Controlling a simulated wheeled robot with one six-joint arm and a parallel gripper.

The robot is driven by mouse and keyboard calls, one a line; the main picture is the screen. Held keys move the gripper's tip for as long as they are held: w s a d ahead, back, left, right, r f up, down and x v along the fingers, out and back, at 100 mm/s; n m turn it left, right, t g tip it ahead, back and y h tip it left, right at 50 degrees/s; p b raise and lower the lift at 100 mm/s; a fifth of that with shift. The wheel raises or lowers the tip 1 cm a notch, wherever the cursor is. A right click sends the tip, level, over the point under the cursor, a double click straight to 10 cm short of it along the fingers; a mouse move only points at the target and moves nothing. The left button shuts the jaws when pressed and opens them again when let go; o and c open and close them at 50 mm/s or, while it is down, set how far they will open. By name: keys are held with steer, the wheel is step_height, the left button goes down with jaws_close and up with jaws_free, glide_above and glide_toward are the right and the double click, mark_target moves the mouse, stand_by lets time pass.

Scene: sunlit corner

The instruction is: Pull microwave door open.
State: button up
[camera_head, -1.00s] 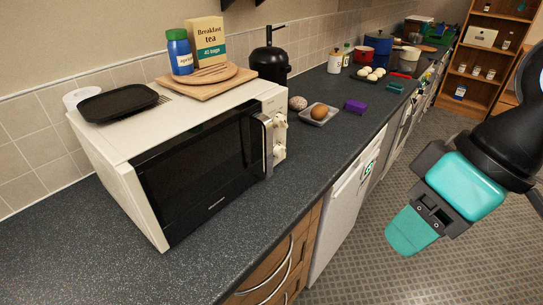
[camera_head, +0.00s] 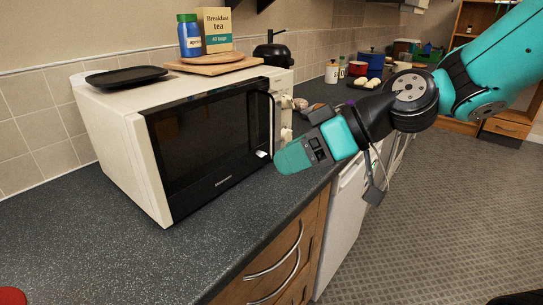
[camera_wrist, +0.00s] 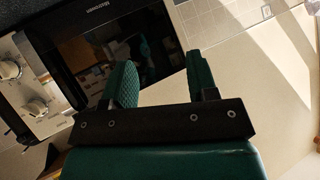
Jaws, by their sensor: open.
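The white microwave (camera_head: 148,165) stands on the dark counter. Its black glass door (camera_head: 210,135) looks shut. The door's upright handle (camera_head: 271,112) is at the door's right edge, beside the control knobs (camera_head: 286,118). My gripper (camera_head: 279,158) is in front of the door's lower right corner, close to the handle's lower end; it hides part of that corner. In the wrist view my gripper (camera_wrist: 158,80) is open, its two green fingers apart with nothing clearly between them. The door (camera_wrist: 105,35) and a knob (camera_wrist: 38,106) show tilted beyond the fingers. I cannot tell whether a finger touches the handle.
A black kettle (camera_head: 272,52) stands behind. The counter (camera_head: 120,250) before the microwave is clear; open floor (camera_head: 430,220) lies right.

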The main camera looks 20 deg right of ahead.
steer(key=w+d+f+m+t+y+b, duration=0.1)
steer(key=w+d+f+t+b, duration=0.4)
steer(key=w+d, duration=0.2)
steer(key=m+t+h+b, duration=0.1)
steer(key=t+b, duration=0.2)
steer(key=t, duration=0.2)
glide_toward(278, 124)
steer(key=p+x, duration=0.6)
steer(key=x, duration=0.3)
steer(key=shift+w+a+r, duration=0.1)
steer(key=shift+w+a, duration=0.3)
steer(key=shift+w, duration=0.2)
jaws_close()
